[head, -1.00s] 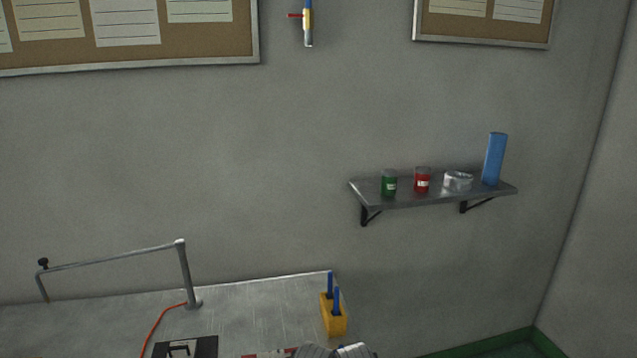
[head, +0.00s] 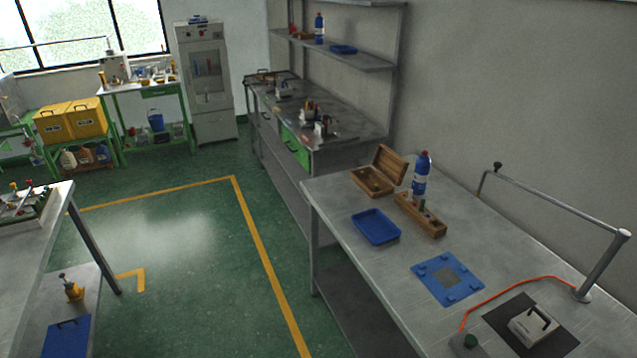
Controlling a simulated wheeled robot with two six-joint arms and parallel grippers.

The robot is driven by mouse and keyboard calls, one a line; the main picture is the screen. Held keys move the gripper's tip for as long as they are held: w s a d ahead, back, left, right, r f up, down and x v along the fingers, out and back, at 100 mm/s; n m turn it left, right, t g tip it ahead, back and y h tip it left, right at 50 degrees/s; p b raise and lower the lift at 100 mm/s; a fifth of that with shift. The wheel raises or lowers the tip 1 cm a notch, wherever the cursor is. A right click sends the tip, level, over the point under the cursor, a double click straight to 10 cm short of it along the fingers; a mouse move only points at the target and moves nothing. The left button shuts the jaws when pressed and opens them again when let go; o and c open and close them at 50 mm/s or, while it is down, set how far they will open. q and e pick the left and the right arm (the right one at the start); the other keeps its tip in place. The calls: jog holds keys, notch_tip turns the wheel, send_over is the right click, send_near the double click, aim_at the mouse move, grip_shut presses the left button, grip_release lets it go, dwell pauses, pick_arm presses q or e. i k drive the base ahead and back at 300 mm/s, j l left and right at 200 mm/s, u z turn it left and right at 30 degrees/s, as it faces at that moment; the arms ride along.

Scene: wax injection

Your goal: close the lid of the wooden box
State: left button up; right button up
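The wooden box (head: 372,187) stands on the grey metal table at its far end, against the wall side. Its lid (head: 390,163) is open and stands tilted up at the back right of the box. Something small and yellowish lies inside the box; it is too small to tell what it is. Neither of my grippers is in view.
A blue tray (head: 376,227), a wooden block rack (head: 420,214) and a blue-white bottle (head: 421,175) stand close to the box. A blue mat (head: 447,279) and a metal arm frame (head: 560,205) are nearer. Green floor (head: 190,270) left of the table is free.

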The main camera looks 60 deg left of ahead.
aim_at(392, 166)
jog(key=u, duration=1.85)
jog(key=i+j+z, duration=0.2)
jog(key=i+j, duration=2.45)
jog(key=j, duration=0.05)
